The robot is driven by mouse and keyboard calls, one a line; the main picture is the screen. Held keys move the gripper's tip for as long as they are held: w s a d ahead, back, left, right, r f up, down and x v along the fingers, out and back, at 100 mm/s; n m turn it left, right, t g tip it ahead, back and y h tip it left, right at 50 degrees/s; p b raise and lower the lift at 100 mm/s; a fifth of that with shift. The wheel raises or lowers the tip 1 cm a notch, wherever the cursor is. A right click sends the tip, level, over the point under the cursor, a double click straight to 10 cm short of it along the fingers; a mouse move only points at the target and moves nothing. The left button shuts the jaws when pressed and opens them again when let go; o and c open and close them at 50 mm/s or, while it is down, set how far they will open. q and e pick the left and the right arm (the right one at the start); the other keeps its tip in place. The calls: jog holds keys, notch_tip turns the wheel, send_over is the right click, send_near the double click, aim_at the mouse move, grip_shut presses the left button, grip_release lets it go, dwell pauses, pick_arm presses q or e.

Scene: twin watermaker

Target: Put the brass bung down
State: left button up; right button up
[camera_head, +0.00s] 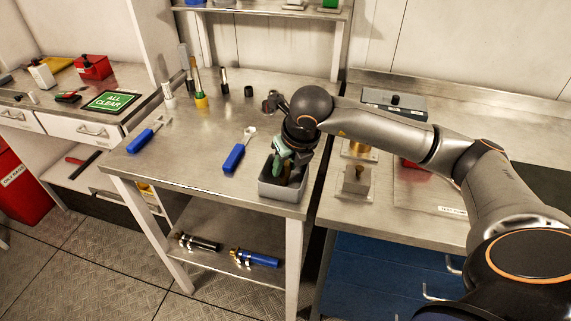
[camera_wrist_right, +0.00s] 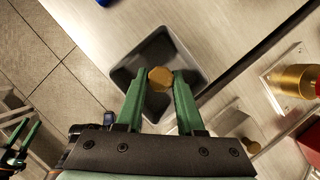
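The brass bung (camera_wrist_right: 160,79) shows between the green fingertips of my right gripper (camera_wrist_right: 160,82) in the right wrist view. Both fingertips appear to touch its sides. The gripper points down over a small grey tray (camera_wrist_right: 195,48) at the front right corner of the steel table. In the head view my right gripper (camera_head: 285,165) reaches into the top of this tray (camera_head: 284,194), and the bung is mostly hidden. I cannot tell whether the bung touches the tray floor. My left gripper (camera_wrist_right: 17,140) shows only at the lower left of the right wrist view, its green fingers apart.
Blue-handled tools (camera_head: 234,158) lie on the steel table (camera_head: 195,180), left of the tray. Several upright holders stand at its back. On the right bench stand a metal block with a brass fitting (camera_head: 360,150) and another metal block (camera_head: 355,182). The table's middle is mostly clear.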

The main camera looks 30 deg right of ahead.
jog(key=o, duration=0.4)
jog(key=shift+c, duration=0.2)
jog(key=shift+r, duration=0.15)
